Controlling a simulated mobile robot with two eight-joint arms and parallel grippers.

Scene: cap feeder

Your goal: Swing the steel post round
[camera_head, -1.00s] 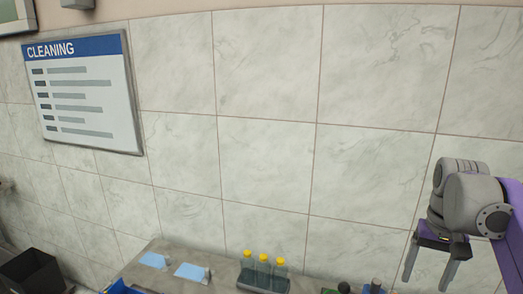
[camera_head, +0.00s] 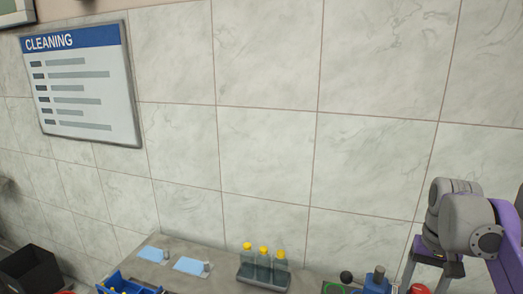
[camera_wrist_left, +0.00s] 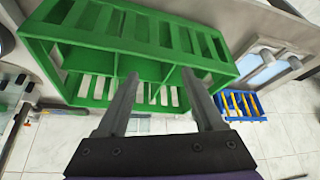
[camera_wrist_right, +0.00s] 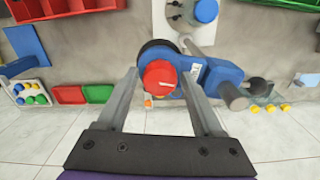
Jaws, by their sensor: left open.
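In the right wrist view a blue device (camera_wrist_right: 215,74) carries a grey metal cylinder (camera_wrist_right: 233,96), with a dark ball knob beside it. This cylinder may be the steel post; I cannot be sure. A red round knob (camera_wrist_right: 160,78) sits at the device's other end. My right gripper (camera_wrist_right: 160,72) is open, its fingers either side of the red knob in the picture; contact cannot be told. The device also shows at the bottom of the head view (camera_head: 376,281), left of my right gripper (camera_head: 426,284). My left gripper (camera_wrist_left: 159,75) is open and empty before a green slatted crate (camera_wrist_left: 60,58).
On the bench stand a rack of yellow-capped bottles (camera_head: 263,275), light blue sheets (camera_head: 193,266) and a blue bin (camera_head: 118,284). A black bin (camera_head: 30,268) is at far left. A tiled wall (camera_head: 265,150) rises behind the bench.

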